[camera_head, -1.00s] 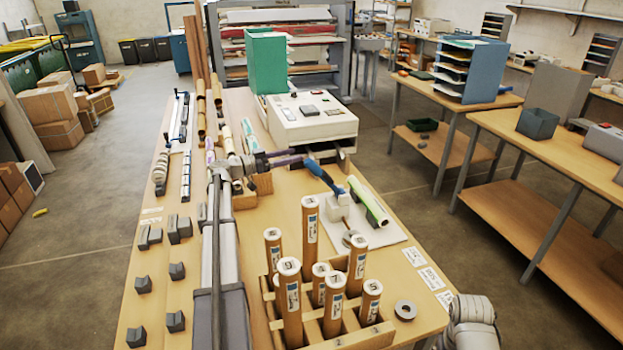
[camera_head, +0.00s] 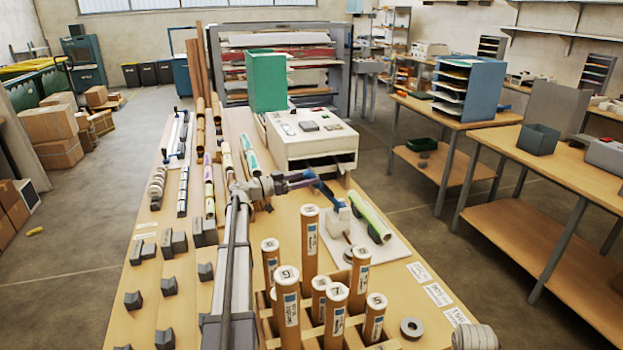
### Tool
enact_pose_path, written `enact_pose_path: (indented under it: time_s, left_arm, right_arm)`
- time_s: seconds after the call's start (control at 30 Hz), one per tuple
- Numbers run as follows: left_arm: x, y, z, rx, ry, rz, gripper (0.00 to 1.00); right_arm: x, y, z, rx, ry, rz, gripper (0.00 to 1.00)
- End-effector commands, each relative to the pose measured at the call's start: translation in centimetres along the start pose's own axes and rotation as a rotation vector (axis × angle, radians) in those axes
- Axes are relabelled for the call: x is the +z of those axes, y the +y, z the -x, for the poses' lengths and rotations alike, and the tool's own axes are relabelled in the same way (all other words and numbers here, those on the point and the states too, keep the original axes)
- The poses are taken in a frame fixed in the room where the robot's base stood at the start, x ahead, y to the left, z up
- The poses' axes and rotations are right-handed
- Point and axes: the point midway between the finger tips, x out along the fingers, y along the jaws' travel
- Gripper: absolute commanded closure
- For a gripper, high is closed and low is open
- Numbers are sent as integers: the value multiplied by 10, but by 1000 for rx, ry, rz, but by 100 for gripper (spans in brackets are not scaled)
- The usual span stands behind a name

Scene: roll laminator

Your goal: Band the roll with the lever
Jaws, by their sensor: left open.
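The bander is a white block (camera_head: 338,221) with a blue lever (camera_head: 327,192) that rises toward the upper left. It stands on a pale board (camera_head: 392,246). A green-white roll (camera_head: 371,217) lies on the board, at the bander's right. My left gripper (camera_head: 306,180), with purplish fingers, is open at the upper end of the lever; I cannot tell whether it touches the lever. My right gripper is out of view; only a part of my right arm shows at the bottom right.
A wooden rack (camera_head: 384,335) of upright brown tubes (camera_head: 309,246) stands in front of the bander. A white laminator (camera_head: 313,141) stands behind it. A grey ring (camera_head: 411,327) and labels (camera_head: 437,294) lie at the right. Grey blocks (camera_head: 169,286) lie at the left.

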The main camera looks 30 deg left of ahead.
Motion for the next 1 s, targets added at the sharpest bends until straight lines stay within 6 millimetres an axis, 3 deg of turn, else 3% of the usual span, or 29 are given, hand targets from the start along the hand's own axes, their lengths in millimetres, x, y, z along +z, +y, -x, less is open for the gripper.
enact_pose_path:
  time_s: [0.2,0.5,1.0]
  left_arm:
    - [0,0,-17,0,0,0,28]
    - [0,0,-19,0,0,0,28]
    - [0,0,-19,0,0,0,83]
  right_arm:
    - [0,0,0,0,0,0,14]
    - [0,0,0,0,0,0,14]
    - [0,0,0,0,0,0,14]
